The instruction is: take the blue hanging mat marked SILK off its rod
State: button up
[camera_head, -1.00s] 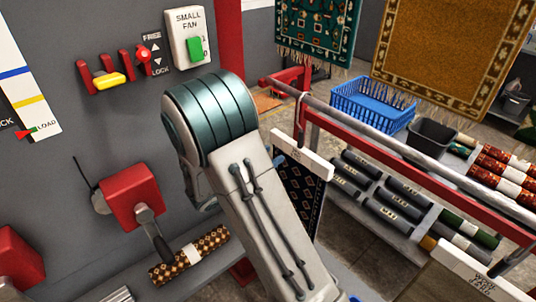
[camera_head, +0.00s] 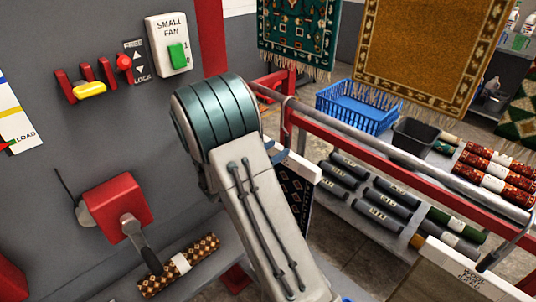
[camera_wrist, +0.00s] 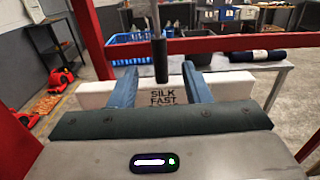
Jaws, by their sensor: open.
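The blue mat (camera_head: 291,192), dark with a small light pattern, hangs below the front red rail in the head view, mostly hidden behind my arm. Its white header bar (camera_head: 303,170) shows at its top. In the wrist view the bar (camera_wrist: 92,93) reads "SILK FAST", with the lower text cut off by my gripper body. A dark upright hanger piece (camera_wrist: 160,62) stands above the bar's middle. My gripper (camera_wrist: 161,88) is open, its blue fingers apart on either side of the lettering. I cannot tell whether they touch the bar. The mat's cloth is hidden in the wrist view.
A grey rod (camera_head: 400,155) and red rail (camera_head: 370,155) run across the right. Another header bar (camera_head: 470,270) hangs at lower right. Rolled rugs lie on a shelf behind, near a blue basket (camera_head: 350,108). A grey wall panel with a small fan switch (camera_head: 168,45) stands left.

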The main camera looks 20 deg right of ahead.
aim_at(285, 142)
jog(key=shift+b+x, duration=0.3)
jog(key=shift+x, duration=2.4)
grip_shut()
jog(key=shift+r, duration=0.2)
jog(key=shift+r+p, duration=1.5)
jog(key=shift+r, duration=0.55)
